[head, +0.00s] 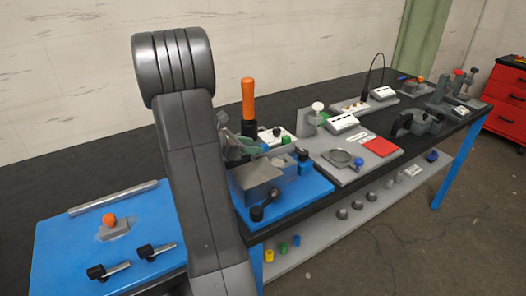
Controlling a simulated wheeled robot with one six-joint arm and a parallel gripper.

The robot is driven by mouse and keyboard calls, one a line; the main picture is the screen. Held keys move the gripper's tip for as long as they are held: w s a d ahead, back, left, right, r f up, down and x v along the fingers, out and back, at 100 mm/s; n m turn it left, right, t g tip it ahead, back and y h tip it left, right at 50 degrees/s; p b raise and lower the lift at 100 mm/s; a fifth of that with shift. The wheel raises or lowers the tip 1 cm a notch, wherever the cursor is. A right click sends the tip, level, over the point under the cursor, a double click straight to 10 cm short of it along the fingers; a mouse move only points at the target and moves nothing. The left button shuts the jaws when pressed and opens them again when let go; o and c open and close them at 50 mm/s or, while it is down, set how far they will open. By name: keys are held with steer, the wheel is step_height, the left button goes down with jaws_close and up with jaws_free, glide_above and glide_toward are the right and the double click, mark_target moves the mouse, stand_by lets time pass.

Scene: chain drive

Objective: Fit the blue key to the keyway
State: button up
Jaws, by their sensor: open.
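I cannot make out the blue key or the keyway for certain at this size. Small blue pieces show in the head view: a blue block (304,166) beside the grey block on the blue plate, a blue knob (358,162) on the grey board and a blue cylinder (296,240) on the lower shelf. My gripper (238,148) seems to show just right of my arm, above the grey block (258,180). It is partly hidden behind my arm; I see nothing held in it.
A blue board (70,235) at left bears a grey bar, an orange knob and two black-handled pieces. An orange upright handle (248,100) stands behind the gripper. A red square (381,147) lies on the grey board. A red cabinet (506,100) stands at far right.

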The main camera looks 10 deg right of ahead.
steer(key=shift+x, duration=1.95)
steer(key=shift+w+a+f, duration=0.1)
steer(key=shift+w, duration=0.05)
jaws_close()
